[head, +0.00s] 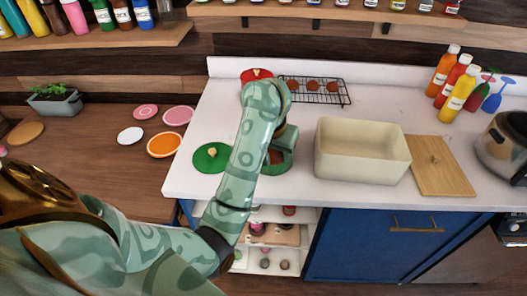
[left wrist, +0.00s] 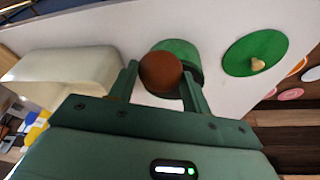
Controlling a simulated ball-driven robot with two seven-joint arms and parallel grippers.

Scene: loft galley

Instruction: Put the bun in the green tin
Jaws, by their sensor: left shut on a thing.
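A brown bun (left wrist: 161,71) is between the two fingers of my left gripper (left wrist: 163,82), which is shut on it. The green tin (left wrist: 183,46) is open and lies right behind the bun in the left wrist view, so the bun covers part of its mouth. In the head view the green tin (head: 280,167) stands on the white counter, partly hidden by my left arm. The bun's height over the tin is hard to tell. The tin's green lid (head: 212,157) lies flat beside it; it also shows in the left wrist view (left wrist: 252,52). My right gripper is not in view.
A wire rack (head: 342,95) with several buns and a red tin or lid (head: 257,74) are at the back. A cream bin (head: 362,164) and a wooden board (head: 440,174) are right of the tin. Bottles (head: 455,92) and a cooker (head: 512,140) stand farther right.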

